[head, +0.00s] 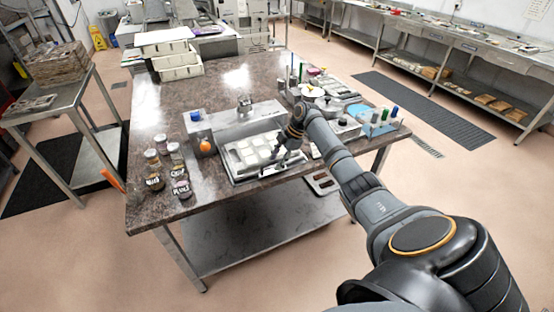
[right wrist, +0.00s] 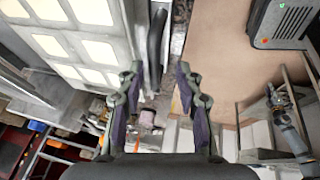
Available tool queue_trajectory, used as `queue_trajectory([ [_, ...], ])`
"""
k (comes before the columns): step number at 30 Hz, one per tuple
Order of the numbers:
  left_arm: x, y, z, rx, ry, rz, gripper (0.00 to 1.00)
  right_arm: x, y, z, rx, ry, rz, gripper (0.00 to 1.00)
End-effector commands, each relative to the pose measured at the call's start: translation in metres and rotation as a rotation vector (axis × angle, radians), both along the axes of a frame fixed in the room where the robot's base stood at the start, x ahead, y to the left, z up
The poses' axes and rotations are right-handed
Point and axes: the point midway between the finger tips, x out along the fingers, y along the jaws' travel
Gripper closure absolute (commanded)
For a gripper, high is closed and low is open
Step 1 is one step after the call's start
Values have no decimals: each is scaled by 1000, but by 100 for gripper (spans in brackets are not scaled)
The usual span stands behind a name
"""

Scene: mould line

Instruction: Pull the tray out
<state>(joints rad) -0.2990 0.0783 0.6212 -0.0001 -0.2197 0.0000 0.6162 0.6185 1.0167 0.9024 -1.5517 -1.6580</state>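The tray (head: 252,155), a pale mould tray with several square cavities, sits at the front of the grey metal machine (head: 240,121) on the table. Its pale squares also fill the upper left of the right wrist view (right wrist: 75,48). A dark bar-like handle (right wrist: 156,45) runs along the tray's edge there. My right gripper (head: 279,158) is over the tray's right front part. In the right wrist view its fingers (right wrist: 158,74) are apart, with the handle between and just beyond the tips; I cannot tell whether they touch it. My left gripper is not in view.
The machine has an orange knob (head: 206,147) and a blue button (head: 195,116). Several small jars (head: 153,157) stand on the table's left part. Bottles and tools crowd its right side. Stacked white trays (head: 175,62) stand at the back left. Floor in front of the table (head: 305,275) is clear.

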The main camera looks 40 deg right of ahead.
Motion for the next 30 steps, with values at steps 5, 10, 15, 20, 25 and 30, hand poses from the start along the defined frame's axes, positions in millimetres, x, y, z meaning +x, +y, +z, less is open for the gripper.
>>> queue_trajectory([
  [5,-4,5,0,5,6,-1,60,0,-1,3,-1,-3,0,64],
  [10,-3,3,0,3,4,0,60,-7,-11,27,-4,-5,-1,64],
  [15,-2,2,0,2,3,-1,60,-19,-25,65,-4,-5,-1,64],
  [20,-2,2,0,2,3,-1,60,-28,-35,94,-2,-3,-2,64],
  [25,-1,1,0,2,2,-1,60,-33,-40,108,0,-2,-1,64],
  [30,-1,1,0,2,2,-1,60,-33,-40,110,1,-2,-1,64],
])
